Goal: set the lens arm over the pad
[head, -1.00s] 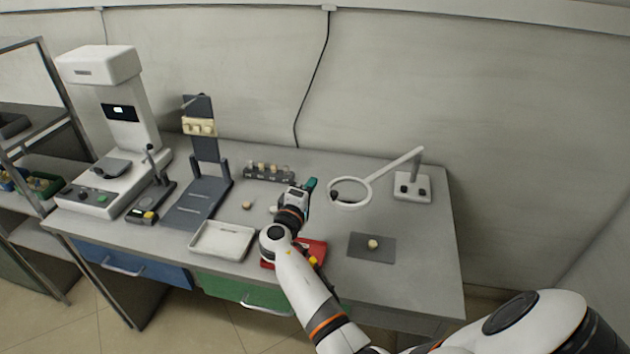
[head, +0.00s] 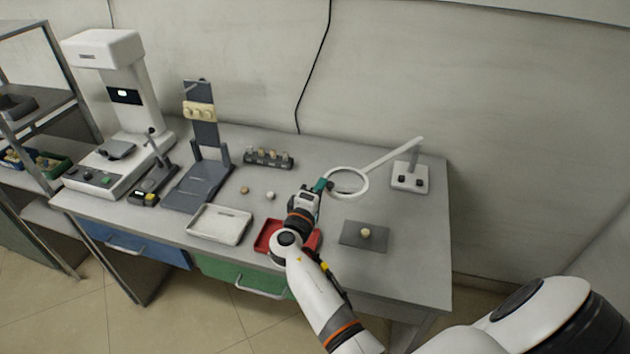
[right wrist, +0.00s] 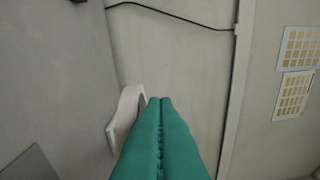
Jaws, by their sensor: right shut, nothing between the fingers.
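The lens arm is a white ring (head: 366,187) on a thin white bar (head: 392,154) that runs to a white base (head: 409,180) at the table's right back. My left gripper is out of view.
A red tray (head: 265,235) lies under my right arm, with a white tray (head: 220,225) to its left. A small dark rack (head: 268,159) stands at the back. A dark stand (head: 200,185) and a white instrument (head: 125,125) fill the left. Table right of the pad is clear.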

